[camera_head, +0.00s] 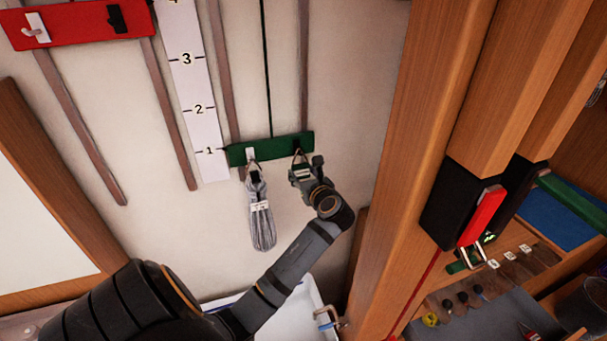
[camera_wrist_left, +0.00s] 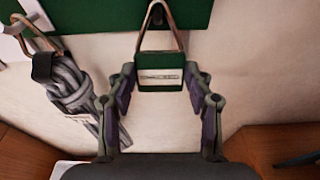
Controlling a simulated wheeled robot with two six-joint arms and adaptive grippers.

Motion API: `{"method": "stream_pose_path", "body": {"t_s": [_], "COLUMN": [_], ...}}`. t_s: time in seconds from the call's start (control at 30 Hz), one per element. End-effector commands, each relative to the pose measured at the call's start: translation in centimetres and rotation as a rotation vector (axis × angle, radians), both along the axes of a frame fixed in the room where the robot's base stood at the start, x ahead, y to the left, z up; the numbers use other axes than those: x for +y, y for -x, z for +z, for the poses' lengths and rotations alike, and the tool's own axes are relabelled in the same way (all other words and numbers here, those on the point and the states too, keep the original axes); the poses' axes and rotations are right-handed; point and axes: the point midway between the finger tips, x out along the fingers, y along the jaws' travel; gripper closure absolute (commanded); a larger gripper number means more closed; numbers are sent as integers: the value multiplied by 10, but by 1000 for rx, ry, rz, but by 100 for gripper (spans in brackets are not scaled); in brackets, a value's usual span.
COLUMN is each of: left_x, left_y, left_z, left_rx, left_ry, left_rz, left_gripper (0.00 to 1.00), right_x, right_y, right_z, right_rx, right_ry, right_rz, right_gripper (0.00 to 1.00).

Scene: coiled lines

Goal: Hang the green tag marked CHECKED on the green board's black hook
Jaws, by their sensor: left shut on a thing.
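The green board (camera_head: 270,149) is a short bar on the pale wall, with a white hook (camera_head: 250,154) at its left and a black hook (camera_head: 297,152) at its right. My left gripper (camera_head: 303,172) is just below the black hook. The tag's triangular wire loop (camera_wrist_left: 140,38) points up across the green board. Its top meets a dark part, but I cannot tell whether it is around the hook. My right gripper is out of view.
A grey coiled line (camera_head: 261,215) hangs from the white hook, close left of my gripper. A numbered white strip (camera_head: 189,75) and a red board (camera_head: 75,24) are up left. A wooden post (camera_head: 420,150) stands to the right. A white bin (camera_head: 290,310) is below.

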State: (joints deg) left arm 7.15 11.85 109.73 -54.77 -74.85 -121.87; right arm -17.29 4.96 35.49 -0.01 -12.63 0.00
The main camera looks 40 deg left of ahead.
Motion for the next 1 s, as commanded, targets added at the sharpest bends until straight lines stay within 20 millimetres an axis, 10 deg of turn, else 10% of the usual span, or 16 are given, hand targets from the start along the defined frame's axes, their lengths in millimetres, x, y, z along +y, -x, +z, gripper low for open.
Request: {"method": "stream_pose_path", "body": {"t_s": [0.27,0.3,0.5,1.0], "left_x": [0,0,0,-28], "left_y": [0,0,0,15], "left_z": [0,0,0,5], "left_rx": [0,0,1,0], "left_ry": [-1,0,-1,8], "left_rz": [0,0,1,0], "left_gripper": [79,45,22,22], "right_x": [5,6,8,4], "right_y": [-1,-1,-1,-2], "right_z": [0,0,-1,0], "right_rx": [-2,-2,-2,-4], "right_ry": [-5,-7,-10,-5], "right_rz": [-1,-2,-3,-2], "right_gripper": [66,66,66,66]}}
